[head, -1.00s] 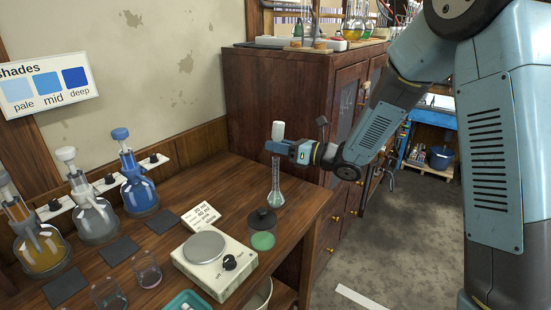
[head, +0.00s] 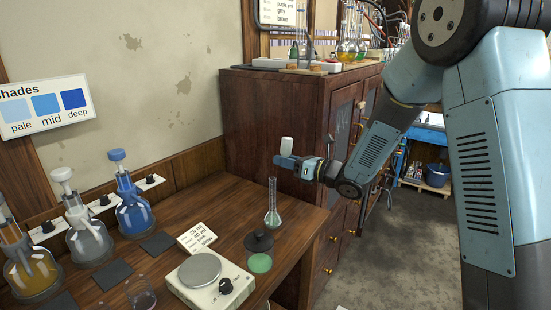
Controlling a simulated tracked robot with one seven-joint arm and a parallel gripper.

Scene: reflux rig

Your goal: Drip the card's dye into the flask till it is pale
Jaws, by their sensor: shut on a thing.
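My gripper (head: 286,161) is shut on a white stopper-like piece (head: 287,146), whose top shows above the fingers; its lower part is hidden. The gripper is above and slightly right of the long-necked glass flask (head: 273,216), apart from it. The flask stands upright on the bench with an open neck and a little pale greenish liquid at the bottom. A small white card (head: 197,237) with print too small to read well lies behind the scale. Bottles with pump tops stand at the left: blue (head: 133,215), clear grey (head: 88,238) and amber (head: 30,270).
A shades chart (head: 45,106) on the wall shows pale, mid and deep blue. A wooden cabinet (head: 275,130) rises behind. Dark mats (head: 114,274) lie before the bottles.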

